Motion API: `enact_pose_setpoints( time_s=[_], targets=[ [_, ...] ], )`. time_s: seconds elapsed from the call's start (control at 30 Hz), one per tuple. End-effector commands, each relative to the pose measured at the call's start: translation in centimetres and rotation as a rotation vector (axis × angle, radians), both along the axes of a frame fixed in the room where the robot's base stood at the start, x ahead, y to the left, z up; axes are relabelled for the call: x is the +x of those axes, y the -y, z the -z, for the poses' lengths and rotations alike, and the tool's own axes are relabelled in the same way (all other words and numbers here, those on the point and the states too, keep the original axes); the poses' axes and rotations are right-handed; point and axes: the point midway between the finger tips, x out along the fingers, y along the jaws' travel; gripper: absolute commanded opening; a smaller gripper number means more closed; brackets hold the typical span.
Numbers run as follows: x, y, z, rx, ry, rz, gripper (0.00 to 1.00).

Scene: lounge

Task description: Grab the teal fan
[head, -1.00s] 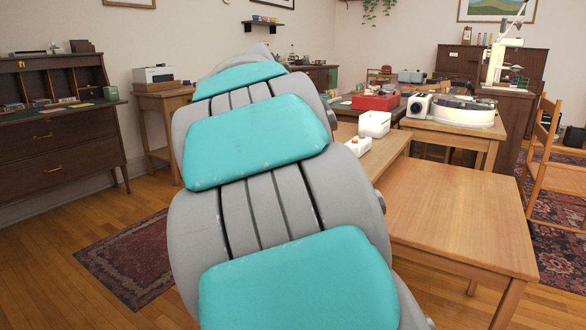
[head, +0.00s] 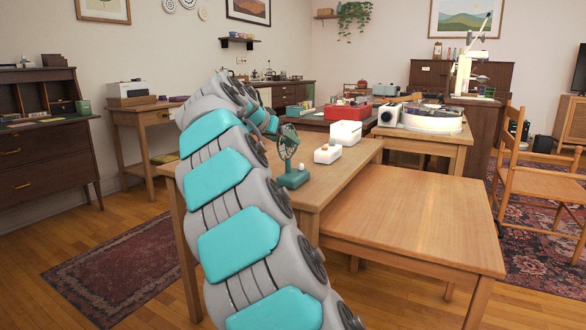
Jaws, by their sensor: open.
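The teal fan (head: 289,150) stands upright on the wooden table, near its left part. It has a round caged head, a short stand and a square base with a pale knob. My grey and turquoise arm rises in front of it on the left and bends down at its far end, beside the fan's head in the picture. My gripper's fingers do not show; they seem hidden behind the arm. I cannot tell how far they are from the fan. Nothing visible holds the fan.
A red box (head: 348,111) is farther back. A lower wooden table (head: 410,215) with a bare top stands in front. A wooden chair (head: 541,181) is at right.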

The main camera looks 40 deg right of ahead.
Motion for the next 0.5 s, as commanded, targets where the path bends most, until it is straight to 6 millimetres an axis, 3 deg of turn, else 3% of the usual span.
enact_pose_setpoints(
  time_s=[0.5],
  targets=[
    [1.4, 4.7, 2.2, -0.001, 0.001, -0.002, 0.75]
  ],
)
